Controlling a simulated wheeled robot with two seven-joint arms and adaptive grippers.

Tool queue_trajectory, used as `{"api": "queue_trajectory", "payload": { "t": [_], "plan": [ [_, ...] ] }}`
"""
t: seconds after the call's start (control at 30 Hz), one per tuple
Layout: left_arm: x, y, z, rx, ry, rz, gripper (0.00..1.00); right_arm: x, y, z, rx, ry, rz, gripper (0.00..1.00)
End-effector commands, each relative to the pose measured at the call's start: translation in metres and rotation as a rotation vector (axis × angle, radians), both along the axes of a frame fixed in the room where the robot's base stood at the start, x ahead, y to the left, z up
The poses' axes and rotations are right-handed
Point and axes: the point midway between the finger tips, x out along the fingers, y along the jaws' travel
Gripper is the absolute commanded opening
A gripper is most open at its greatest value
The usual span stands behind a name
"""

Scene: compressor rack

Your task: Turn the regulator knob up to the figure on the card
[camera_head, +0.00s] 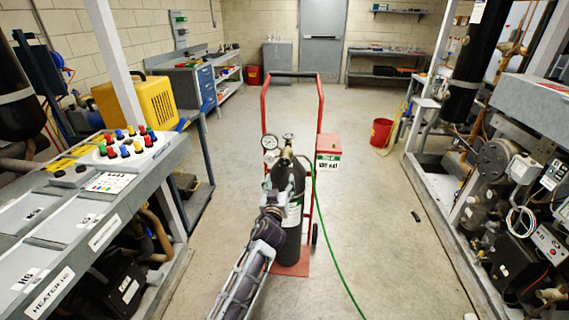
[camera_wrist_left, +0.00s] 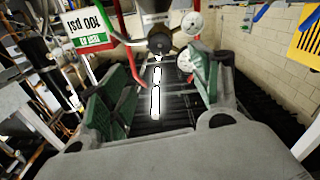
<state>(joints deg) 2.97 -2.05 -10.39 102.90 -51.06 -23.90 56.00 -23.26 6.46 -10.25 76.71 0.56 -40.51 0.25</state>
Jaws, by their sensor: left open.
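The regulator (camera_head: 287,152) with its round white gauges (camera_head: 269,142) sits on top of a dark gas cylinder (camera_head: 290,235) on a red hand truck. In the left wrist view, a dark round knob (camera_wrist_left: 160,42) faces me, with two gauges (camera_wrist_left: 191,22) beside it. The card (camera_head: 328,163) hangs on a red box to the right of the cylinder; the wrist view shows it upside down, reading "100 psi" (camera_wrist_left: 88,30). My left gripper (camera_head: 283,180) is open in front of the cylinder top. Its green-padded fingers (camera_wrist_left: 158,72) stand apart, with the knob ahead between their tips. The gauge readings are too small to tell.
A green hose (camera_head: 330,250) runs from the regulator down across the floor. A workbench with coloured knobs (camera_head: 125,146) stands at left, machinery (camera_head: 495,160) at right. A red bucket (camera_head: 381,132) stands farther back. The floor around the hand truck is mostly clear.

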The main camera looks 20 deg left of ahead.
Motion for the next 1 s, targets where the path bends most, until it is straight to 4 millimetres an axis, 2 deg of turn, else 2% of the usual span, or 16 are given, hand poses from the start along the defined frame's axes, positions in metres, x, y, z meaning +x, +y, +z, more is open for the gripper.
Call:
{"api": "queue_trajectory", "payload": {
  "t": [0.63, 1.0],
  "plan": [
    [0.003, 0.001, 0.0, -0.039, -0.004, 0.002, 0.63, 0.0, 0.0, 0.0, 0.001, 0.001, -0.001, 0.7],
    [0.024, 0.004, 0.0, -0.038, -0.004, 0.002, 0.63, 0.001, 0.001, 0.001, 0.001, -0.001, -0.001, 0.7]
  ]
}}
